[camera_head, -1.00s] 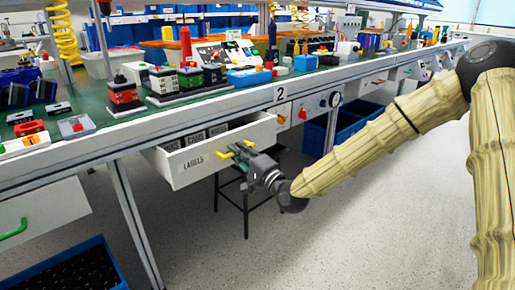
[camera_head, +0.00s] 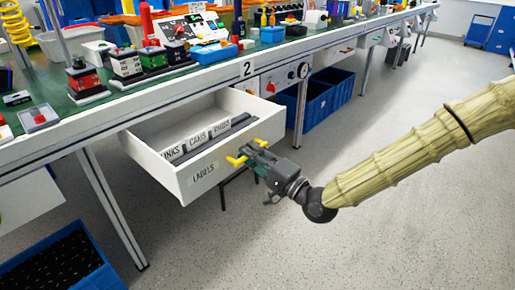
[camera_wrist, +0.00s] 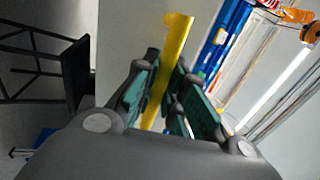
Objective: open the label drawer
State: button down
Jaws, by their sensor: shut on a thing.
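The label drawer (camera_head: 228,168) is a white drawer marked "LABELS" under the workbench, pulled well out. Dividers marked "CAMS" and "KNOBS", and a partly readable one, stand inside it. Its yellow handle (camera_head: 237,160) is on the front face. My gripper (camera_head: 252,158) is at the handle, in front of the drawer. In the wrist view the yellow handle (camera_wrist: 174,60) runs between my gripper's green-padded fingers (camera_wrist: 160,95), which are shut on it. Part of the handle is hidden by the fingers.
The workbench (camera_head: 150,100) above carries several switches and boxes. Blue bins (camera_head: 320,100) stand under it to the right, and another blue bin (camera_head: 62,262) is at lower left. A bench leg (camera_head: 110,208) is left of the drawer. The floor (camera_head: 400,200) in front is clear.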

dwell(0.3)
jog(key=c, duration=1.5)
grip_release()
jog(key=shift+d, duration=0.1)
jog(key=shift+o, duration=0.2)
jog(key=shift+s, duration=0.1)
jog(key=v, duration=1.2)
jog(key=shift+f, duration=0.1)
